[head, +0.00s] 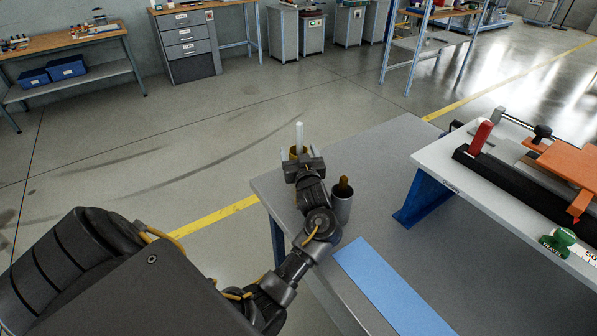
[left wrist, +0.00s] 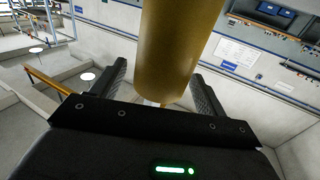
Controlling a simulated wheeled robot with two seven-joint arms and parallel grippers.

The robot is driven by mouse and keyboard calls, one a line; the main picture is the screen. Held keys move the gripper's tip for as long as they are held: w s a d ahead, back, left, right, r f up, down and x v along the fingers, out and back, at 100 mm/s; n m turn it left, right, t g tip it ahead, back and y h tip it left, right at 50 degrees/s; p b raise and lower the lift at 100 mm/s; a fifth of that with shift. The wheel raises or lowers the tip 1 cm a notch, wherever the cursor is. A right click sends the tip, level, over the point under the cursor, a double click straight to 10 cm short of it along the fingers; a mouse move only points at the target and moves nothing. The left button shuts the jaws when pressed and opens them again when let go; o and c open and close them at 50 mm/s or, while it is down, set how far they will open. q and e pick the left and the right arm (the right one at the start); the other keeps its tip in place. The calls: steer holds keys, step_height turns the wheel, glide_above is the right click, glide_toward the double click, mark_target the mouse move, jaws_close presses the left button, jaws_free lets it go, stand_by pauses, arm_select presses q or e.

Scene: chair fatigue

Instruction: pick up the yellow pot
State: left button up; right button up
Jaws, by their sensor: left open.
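The yellow pot (head: 294,153) stands near the far left corner of the grey table, with a white upright piece showing above it. It is mostly hidden behind my left gripper (head: 301,162) in the head view. In the left wrist view the pot (left wrist: 180,45) is a large golden cylinder, between the two dark fingers or just beyond them. The fingers are spread apart, and a gap shows at least on the left side of the pot. I cannot tell whether the right finger touches it. My right gripper is out of view.
A grey cup (head: 343,203) with a brown piece in it stands close to the right of my left wrist. A blue mat (head: 390,290) lies on the grey table (head: 375,150). A raised white bench (head: 447,165) with an orange and black fixture (head: 567,165) is at the right.

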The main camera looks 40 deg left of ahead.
arm_select(q)
steer(key=shift+b+x, duration=0.4)
steer(key=shift+x, duration=0.85)
steer(key=shift+s, duration=0.1)
steer(key=c, duration=1.4)
